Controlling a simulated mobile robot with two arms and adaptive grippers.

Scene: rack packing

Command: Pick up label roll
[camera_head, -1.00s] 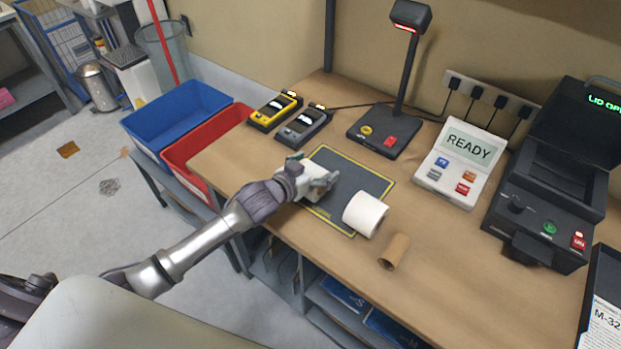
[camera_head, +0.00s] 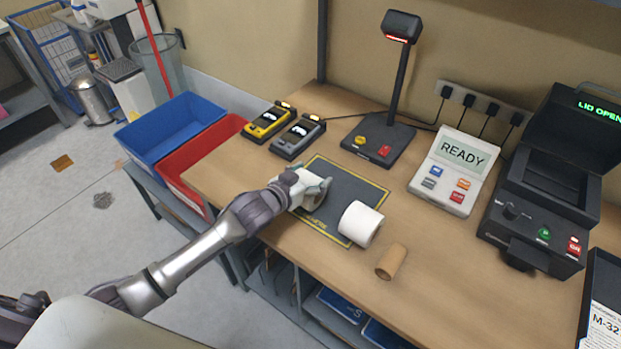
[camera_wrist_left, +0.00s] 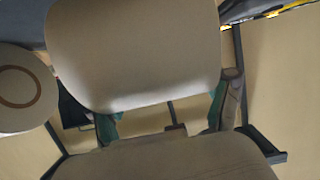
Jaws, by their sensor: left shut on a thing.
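My left gripper (camera_head: 311,186) is shut on a white label roll (camera_head: 312,201) over the left part of the dark mat (camera_head: 352,186). The roll is partly hidden by the fingers; I cannot tell whether it touches the mat. In the left wrist view, the pale rounded side of the held roll (camera_wrist_left: 133,50) fills the upper middle, by the green-padded fingers (camera_wrist_left: 163,115). Another white roll (camera_head: 360,224) lies on its side at the mat's right edge, apart from the gripper. Its end with a brown core ring (camera_wrist_left: 20,92) shows at the wrist view's left. My right gripper is out of view.
A brown cardboard core (camera_head: 391,262) lies near the table's front edge. Behind the mat are two handheld devices (camera_head: 283,128) and a scanner stand (camera_head: 380,138). A READY panel (camera_head: 455,170) and an open-lidded printer (camera_head: 540,190) stand right. Blue (camera_head: 150,150) and red (camera_head: 185,178) bins stand left.

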